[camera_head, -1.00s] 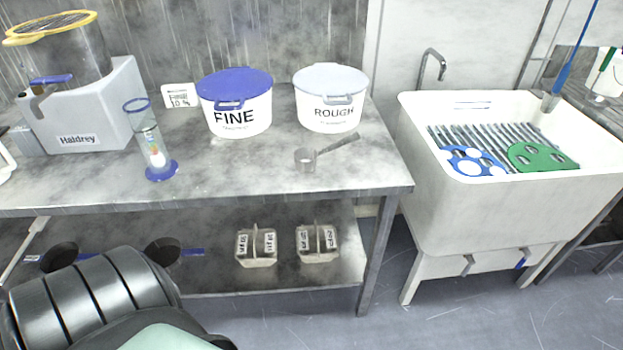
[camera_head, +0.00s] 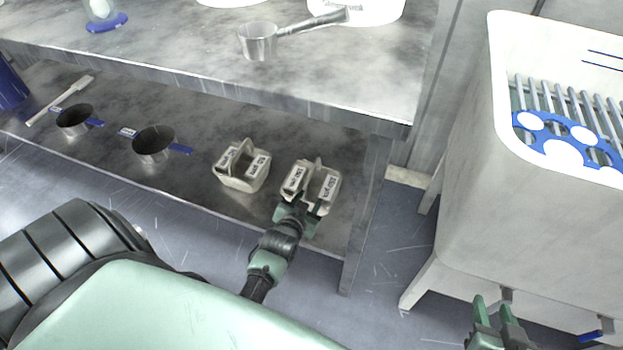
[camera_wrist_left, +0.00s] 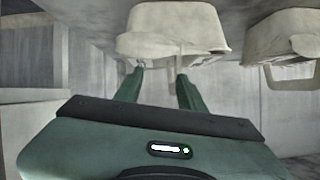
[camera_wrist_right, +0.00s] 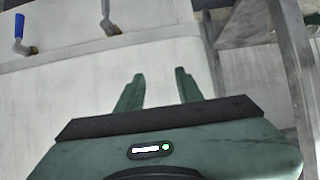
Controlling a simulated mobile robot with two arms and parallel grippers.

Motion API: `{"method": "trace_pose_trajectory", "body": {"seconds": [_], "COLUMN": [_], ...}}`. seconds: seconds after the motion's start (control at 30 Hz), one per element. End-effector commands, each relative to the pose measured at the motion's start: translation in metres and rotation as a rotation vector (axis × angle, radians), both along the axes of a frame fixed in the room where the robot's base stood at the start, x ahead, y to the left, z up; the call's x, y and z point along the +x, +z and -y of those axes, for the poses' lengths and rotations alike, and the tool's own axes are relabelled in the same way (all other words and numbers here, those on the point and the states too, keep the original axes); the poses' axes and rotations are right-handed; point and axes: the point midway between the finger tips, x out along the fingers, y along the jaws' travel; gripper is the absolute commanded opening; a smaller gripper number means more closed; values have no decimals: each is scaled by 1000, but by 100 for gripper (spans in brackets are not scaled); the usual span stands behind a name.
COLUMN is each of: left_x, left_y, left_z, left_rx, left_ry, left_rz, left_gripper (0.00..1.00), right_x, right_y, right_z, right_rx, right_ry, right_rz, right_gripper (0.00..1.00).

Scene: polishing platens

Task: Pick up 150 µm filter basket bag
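Two pale filter basket bags stand on the lower shelf in the head view, a left one (camera_head: 241,168) and a right one (camera_head: 324,186). Both have an upright handle and small labels, which I cannot read for certain. My left gripper (camera_head: 297,212) is at the near side of the right bag, its fingers overlapping the bag's front edge. In the left wrist view, the open fingers (camera_wrist_left: 160,78) are just short of that bag (camera_wrist_left: 172,30), with a thin part of its handle between them. My right gripper (camera_head: 494,308) is open and empty in front of the sink; its fingers (camera_wrist_right: 159,80) are apart.
Two dark pans with blue handles (camera_head: 154,144) (camera_head: 75,120) lie left of the bags on the lower shelf (camera_head: 195,175). The tabletop edge (camera_head: 250,92) overhangs the shelf, and a table leg (camera_head: 365,210) stands right of the bags. The white sink (camera_head: 500,190) is at the right.

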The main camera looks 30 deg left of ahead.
Motion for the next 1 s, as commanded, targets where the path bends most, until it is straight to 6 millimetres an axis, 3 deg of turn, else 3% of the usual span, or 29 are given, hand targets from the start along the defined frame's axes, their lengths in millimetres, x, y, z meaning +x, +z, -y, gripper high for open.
{"method": "trace_pose_trajectory", "body": {"seconds": [0.23,0.5,0.77,1.0], "left_x": [12,30,41,63], "left_y": [17,12,11,9], "left_z": [-19,-26,-31,-41], "left_rx": [30,31,31,31], "left_ry": [36,36,36,36], "left_rz": [69,71,72,72], "left_gripper": [40,40,40,40], "right_x": [-2,16,23,30], "right_y": [37,71,92,141], "right_z": [-1,-10,-15,-24], "right_rx": [21,63,92,158], "right_ry": [2,13,20,34], "right_rz": [96,275,390,647], "right_gripper": [36,36,36,36]}}
